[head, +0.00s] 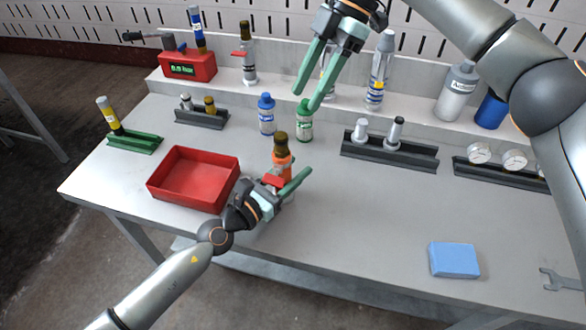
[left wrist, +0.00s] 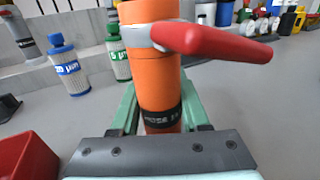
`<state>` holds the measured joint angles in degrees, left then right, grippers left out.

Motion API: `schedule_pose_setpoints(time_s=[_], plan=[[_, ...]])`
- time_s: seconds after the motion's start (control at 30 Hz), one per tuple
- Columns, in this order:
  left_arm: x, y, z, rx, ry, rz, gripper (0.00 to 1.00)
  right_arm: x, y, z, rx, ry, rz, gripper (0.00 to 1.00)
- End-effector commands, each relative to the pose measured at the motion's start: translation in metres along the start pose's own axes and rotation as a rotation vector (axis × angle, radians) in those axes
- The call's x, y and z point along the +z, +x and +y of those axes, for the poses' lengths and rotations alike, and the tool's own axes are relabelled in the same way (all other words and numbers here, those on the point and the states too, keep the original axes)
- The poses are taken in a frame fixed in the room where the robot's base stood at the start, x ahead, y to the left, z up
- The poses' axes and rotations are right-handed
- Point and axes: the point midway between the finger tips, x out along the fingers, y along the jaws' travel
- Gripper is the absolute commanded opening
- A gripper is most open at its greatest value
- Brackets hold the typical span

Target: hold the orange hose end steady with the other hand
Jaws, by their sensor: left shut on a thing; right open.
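The orange hose end (head: 282,170) stands upright near the middle of the table, with a dark brown top. In the left wrist view the orange hose end (left wrist: 155,85) has a red lever (left wrist: 215,42) on a metal clamp and a black lettered band low down. My left gripper (head: 288,185) is shut on it, with green fingers on both sides in the left wrist view (left wrist: 160,118). My right gripper (head: 308,95) is open and empty, above and behind the hose end, close over the green-capped bottle (head: 304,122). The hose end's foot is hidden in the head view.
A red tray (head: 180,205) lies left of my left gripper. A blue-capped bottle (head: 266,115) stands behind the hose end. Dark racks with fittings (head: 390,155) and gauges stand to the right. A blue block (head: 454,261) and a wrench (head: 562,281) lie at front right. The front middle is clear.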

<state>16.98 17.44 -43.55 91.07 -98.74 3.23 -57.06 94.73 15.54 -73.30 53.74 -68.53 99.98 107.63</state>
Motion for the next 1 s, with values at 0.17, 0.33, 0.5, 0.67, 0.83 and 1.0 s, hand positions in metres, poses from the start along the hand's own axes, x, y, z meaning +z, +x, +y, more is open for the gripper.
schedule_pose_setpoints(time_s=[0.17, 0.33, 0.5, 0.67, 0.83, 1.0], plan=[[-0.001, 0.000, 0.000, 0.000, 0.000, 0.001, 0.15, 0.000, 0.000, 0.000, 0.000, 0.000, 0.000, 0.50], [-0.001, 0.000, 0.000, 0.000, 0.000, 0.001, 0.00, 0.000, 0.000, 0.000, 0.000, 0.000, 0.000, 0.50], [-0.001, 0.000, 0.000, 0.000, 0.000, 0.001, 0.00, 0.000, 0.000, 0.000, 0.000, 0.000, 0.000, 0.51], [-0.001, 0.000, 0.000, 0.000, 0.000, 0.002, 0.00, -0.003, 0.000, -0.001, -0.001, -0.051, -0.016, 0.66], [-0.001, 0.000, 0.000, 0.000, 0.000, 0.002, 0.00, -0.016, 0.000, -0.004, -0.012, -0.313, -0.101, 0.66], [-0.001, 0.000, 0.000, 0.000, 0.000, 0.002, 0.00, -0.034, 0.000, -0.009, -0.059, -0.729, -0.236, 0.66]])
